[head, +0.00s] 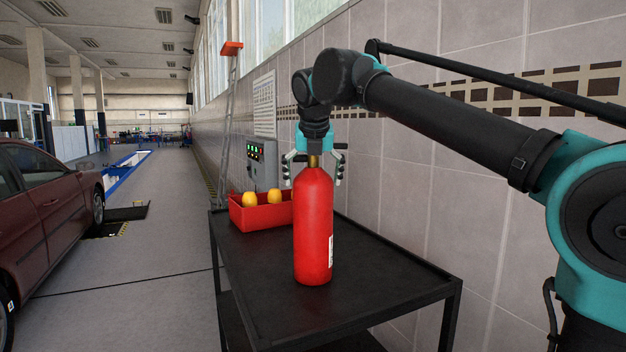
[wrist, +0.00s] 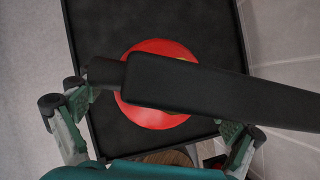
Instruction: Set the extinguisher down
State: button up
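The red extinguisher (head: 313,230) is upright at the middle of the black table (head: 385,285), and its base appears to rest on the top. In the wrist view the extinguisher (wrist: 150,115) shows from above as a red disc, partly covered by its black handle (wrist: 200,82). My gripper (head: 314,180) is above the extinguisher, with its fingers spread on either side of the neck and handle. In the wrist view my gripper (wrist: 150,112) has its fingers wide apart, with visible gaps to the red body. The gripper is open and holds nothing.
A red box (head: 255,216) with two yellow rounded things stands on the table behind and left of the extinguisher. A grey control box (head: 262,163) and tiled wall (head: 460,180) border the far right side. The table's near right part is bare. A dark red car (head: 50,200) stands left.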

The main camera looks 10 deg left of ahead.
dwell(0.3)
jog(key=v, duration=1.2)
jog(key=shift+d+r, duration=0.1)
jog(key=shift+r, duration=0.05)
jog(key=shift+d, duration=0.1)
